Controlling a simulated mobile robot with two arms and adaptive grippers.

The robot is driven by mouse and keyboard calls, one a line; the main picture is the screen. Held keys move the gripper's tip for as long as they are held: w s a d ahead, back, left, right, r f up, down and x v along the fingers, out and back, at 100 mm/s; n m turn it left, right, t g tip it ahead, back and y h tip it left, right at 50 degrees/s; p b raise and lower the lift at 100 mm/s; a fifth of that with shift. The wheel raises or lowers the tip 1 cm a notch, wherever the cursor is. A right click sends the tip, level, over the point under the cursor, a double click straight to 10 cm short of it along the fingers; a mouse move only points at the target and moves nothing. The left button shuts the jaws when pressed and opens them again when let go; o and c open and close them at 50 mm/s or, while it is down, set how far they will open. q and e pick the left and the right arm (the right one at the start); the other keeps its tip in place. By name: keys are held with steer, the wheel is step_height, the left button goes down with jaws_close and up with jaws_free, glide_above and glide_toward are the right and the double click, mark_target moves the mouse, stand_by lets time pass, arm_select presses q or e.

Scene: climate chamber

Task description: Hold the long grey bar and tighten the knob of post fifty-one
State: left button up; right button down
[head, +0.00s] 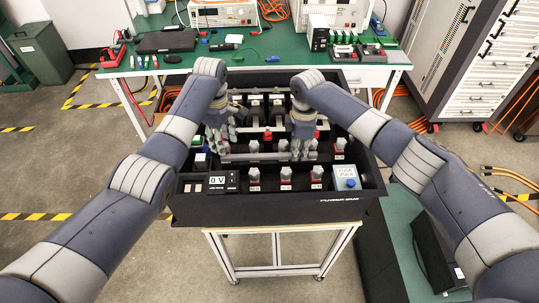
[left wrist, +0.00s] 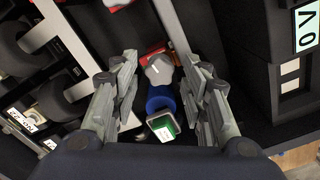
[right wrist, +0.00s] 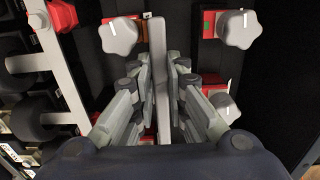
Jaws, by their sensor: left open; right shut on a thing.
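The long grey bar (head: 262,156) lies across the black box from left to right, among the knobbed posts. My right gripper (head: 302,152) is shut on the bar, which runs between its fingers in the right wrist view (right wrist: 160,75). My left gripper (left wrist: 160,95) is open at the left side of the box. A pale grey lobed knob (left wrist: 159,70) on a red base shows between and beyond its fingers, apart from them. Other lobed knobs stand on red bases (right wrist: 119,36). I cannot read which post is fifty-one.
A blue part with a green top (left wrist: 163,127) lies between my left fingers, near the knob. A green bench (head: 270,68) with instruments stands behind.

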arm_select(q)
jaws_close()
steer(key=m, duration=1)
steer(key=shift+r+m, duration=0.1)
steer(key=shift+m, duration=0.9)
steer(key=shift+w, duration=0.1)
steer(key=m, duration=0.8)
steer(key=shift+m, duration=0.3)
steer(key=shift+d+r+m, duration=0.1)
steer(key=shift+m, duration=1.6)
